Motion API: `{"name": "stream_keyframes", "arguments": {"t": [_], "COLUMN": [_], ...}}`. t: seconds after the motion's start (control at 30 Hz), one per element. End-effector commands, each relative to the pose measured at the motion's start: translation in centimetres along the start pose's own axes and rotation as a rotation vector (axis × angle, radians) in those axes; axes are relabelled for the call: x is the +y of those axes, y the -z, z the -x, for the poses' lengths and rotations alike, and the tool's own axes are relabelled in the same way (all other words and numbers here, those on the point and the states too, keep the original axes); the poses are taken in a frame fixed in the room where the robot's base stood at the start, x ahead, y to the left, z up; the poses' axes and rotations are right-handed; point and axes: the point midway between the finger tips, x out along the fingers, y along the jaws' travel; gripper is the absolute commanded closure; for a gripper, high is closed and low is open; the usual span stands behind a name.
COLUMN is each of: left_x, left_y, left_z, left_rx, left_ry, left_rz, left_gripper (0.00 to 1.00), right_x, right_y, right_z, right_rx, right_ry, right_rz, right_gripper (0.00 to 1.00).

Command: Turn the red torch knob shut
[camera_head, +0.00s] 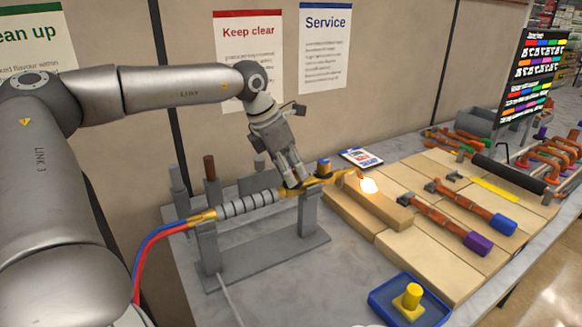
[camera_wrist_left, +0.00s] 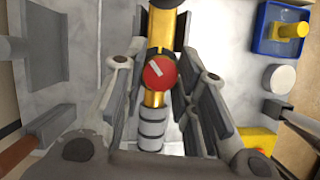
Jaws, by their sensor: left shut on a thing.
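The torch lies in a grey stand (camera_head: 263,256), with a grey ribbed handle (camera_head: 248,204) and brass body. A flame (camera_head: 369,185) burns at its tip. The red torch knob (camera_wrist_left: 159,71) shows in the left wrist view, round with a pale slanted mark. My left gripper (camera_head: 291,181) reaches down onto the torch just past the handle. In the left wrist view my left gripper (camera_wrist_left: 160,78) has its fingers on either side of the red knob, shut on it. The gripper hides the knob in the head view. My right gripper is not in view.
Red and blue hoses (camera_head: 150,252) leave the handle's rear. A blue tray (camera_head: 379,302) with a yellow part (camera_head: 409,297) stands in front. Copper pipe assemblies (camera_head: 450,221) lie on pale blocks at right.

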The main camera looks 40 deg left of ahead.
Motion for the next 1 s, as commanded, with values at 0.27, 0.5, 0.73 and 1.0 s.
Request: {"name": "stream_keyframes", "arguments": {"t": [0.27, 0.5, 0.73, 1.0], "left_x": [0.23, 0.33, 0.37, 0.37], "left_y": [-0.09, -0.10, -0.15, -0.14], "left_z": [0.11, 0.03, -0.01, -0.03], "left_rx": [0.001, 0.002, 0.002, 0.001], "left_ry": [0.100, 0.176, 0.229, 0.261], "left_rz": [-0.239, -0.427, -0.558, -0.636], "left_gripper": [0.97, 0.97, 0.97, 0.97], "right_x": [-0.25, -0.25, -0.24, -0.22], "right_y": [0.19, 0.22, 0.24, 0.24], "right_z": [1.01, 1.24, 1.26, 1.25], "right_rx": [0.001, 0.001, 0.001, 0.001], "right_ry": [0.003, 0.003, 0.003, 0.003], "right_rz": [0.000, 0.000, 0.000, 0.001], "right_gripper": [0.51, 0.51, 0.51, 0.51]}}
